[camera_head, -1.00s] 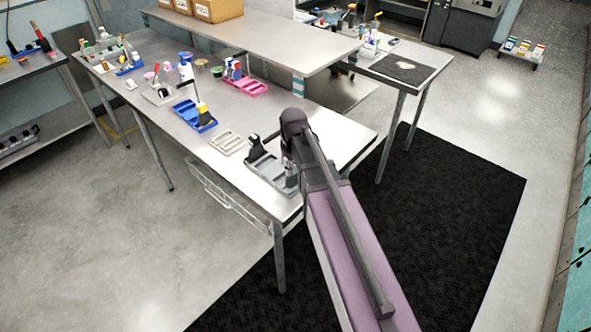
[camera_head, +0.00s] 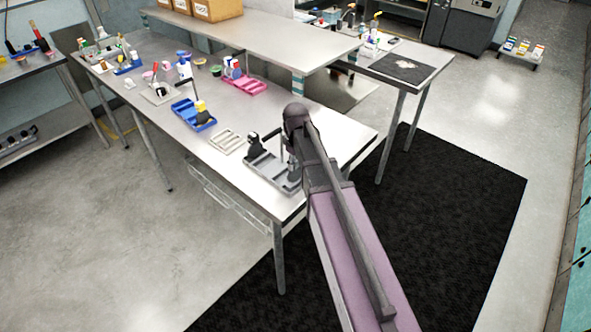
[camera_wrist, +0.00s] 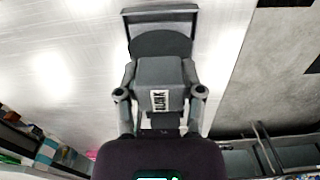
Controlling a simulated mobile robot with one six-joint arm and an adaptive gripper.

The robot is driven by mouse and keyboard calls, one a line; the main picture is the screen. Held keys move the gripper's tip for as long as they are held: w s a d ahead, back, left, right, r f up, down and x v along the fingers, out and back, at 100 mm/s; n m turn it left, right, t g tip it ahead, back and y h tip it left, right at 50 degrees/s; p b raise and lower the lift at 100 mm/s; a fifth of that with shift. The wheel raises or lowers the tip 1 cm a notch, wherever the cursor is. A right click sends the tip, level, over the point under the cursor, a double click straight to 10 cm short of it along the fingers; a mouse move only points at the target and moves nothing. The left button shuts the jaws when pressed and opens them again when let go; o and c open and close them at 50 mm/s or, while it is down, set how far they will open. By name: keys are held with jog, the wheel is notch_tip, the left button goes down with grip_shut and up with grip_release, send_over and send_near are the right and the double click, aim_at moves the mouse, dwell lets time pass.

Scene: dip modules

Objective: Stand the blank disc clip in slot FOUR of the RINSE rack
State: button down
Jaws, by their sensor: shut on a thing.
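The blank disc clip (camera_wrist: 160,102) fills the middle of the wrist view. It has a grey block with a white label reading BLANK, a dark round disc and a grey frame bar beyond it. My gripper (camera_wrist: 160,92) is shut on the block, with one finger on each side. In the head view my arm hides most of the gripper, above the near end of the table. A grey tray-like rack (camera_head: 262,172) with a dark upright piece (camera_head: 254,145) lies beneath it. No rack name or slot number can be read, so I cannot tell which is RINSE.
On the steel table (camera_head: 330,130) stand a pale slotted tray (camera_head: 227,142), a blue tray (camera_head: 207,126) with a yellow-topped item, a pink tray (camera_head: 257,88) and several bottles. A raised shelf (camera_head: 260,42) runs along the back. The table's right corner is bare.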

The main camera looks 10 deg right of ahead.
jog(key=shift+f+b, duration=0.65)
jog(key=shift+f, duration=0.35)
jog(key=shift+f, duration=0.15)
jog(key=shift+c, duration=1.1)
grip_release()
jog(key=shift+r, duration=0.2)
notch_tip(320, 180, up, 12)
jog(key=p, duration=1.2)
